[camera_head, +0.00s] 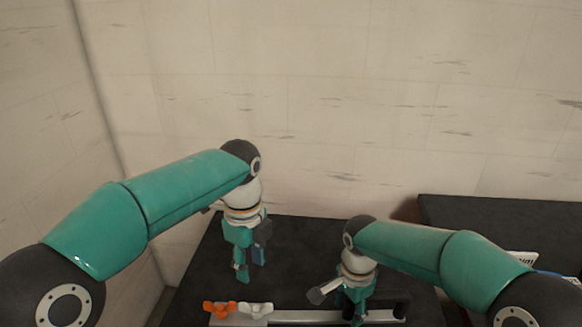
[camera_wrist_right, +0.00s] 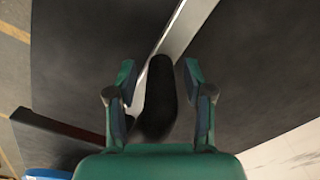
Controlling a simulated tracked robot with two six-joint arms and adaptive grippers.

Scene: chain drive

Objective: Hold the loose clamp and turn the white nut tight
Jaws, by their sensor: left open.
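The white wing nut (camera_head: 255,309) sits at the left part of a silver bar (camera_head: 305,317) near the bottom of the head view, right beside an orange wing nut (camera_head: 219,309). My left gripper (camera_head: 248,274) is open and empty, pointing down above and behind the white nut. A black clamp-like part (camera_head: 390,297) stands at the bar's right part. My right gripper (camera_head: 352,313) is low beside it. In the right wrist view, my right gripper (camera_wrist_right: 160,76) is open, its fingers either side of a black part (camera_wrist_right: 160,92), with gaps showing. Whether this is the loose clamp I cannot tell.
The black table top (camera_head: 300,255) is clear behind the bar. A second dark surface (camera_head: 480,212) stands at the right, with a white and blue item (camera_head: 522,257) partly behind my right arm. A pale wall (camera_head: 330,120) closes the back.

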